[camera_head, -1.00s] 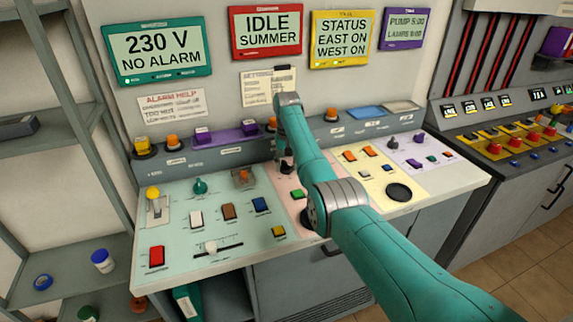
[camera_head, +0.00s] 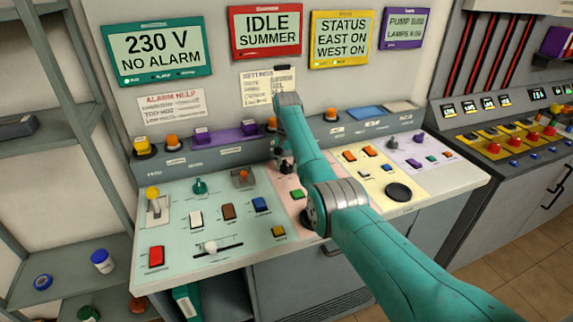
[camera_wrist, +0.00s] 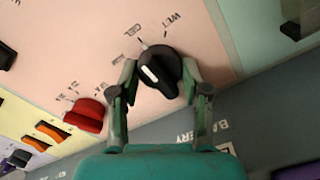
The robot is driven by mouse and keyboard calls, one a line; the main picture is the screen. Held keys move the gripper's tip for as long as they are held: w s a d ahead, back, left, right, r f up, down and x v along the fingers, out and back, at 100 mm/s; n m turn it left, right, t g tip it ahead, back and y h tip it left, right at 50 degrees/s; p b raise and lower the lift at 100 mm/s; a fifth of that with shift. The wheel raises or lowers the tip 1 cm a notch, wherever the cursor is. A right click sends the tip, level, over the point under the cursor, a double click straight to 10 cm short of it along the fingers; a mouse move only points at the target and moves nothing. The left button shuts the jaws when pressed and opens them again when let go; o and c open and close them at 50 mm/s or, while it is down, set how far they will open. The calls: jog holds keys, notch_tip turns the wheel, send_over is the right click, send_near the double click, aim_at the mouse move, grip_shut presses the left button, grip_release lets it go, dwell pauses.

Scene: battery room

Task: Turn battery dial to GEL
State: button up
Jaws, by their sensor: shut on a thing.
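The battery dial (camera_wrist: 160,72) is a black knob with a white pointer mark, on the pink panel. In the wrist view the labels GEL and WET are printed above it, with a third, blurred label to its left. The white mark faces the upper left, on the side of GEL and the blurred label; I cannot tell exactly which it meets. My gripper (camera_wrist: 159,68) is shut on the dial, one finger on each side. In the head view the dial (camera_head: 287,168) shows small under my wrist, and my arm hides much of the pink panel.
A red knob (camera_wrist: 86,114) sits beside the dial on the pink panel. The pale green panel with a teal knob (camera_head: 200,187) and several switches lies to the left. A settings note (camera_head: 268,88) hangs on the wall behind my arm.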

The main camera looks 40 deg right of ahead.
aim_at(287, 163)
jog(key=o, duration=1.1)
jog(key=shift+o, duration=0.2)
jog(key=shift+r, duration=0.1)
notch_tip(287, 163, up, 12)
jog(key=shift+s+f, duration=0.1)
jog(key=shift+f, duration=0.1)
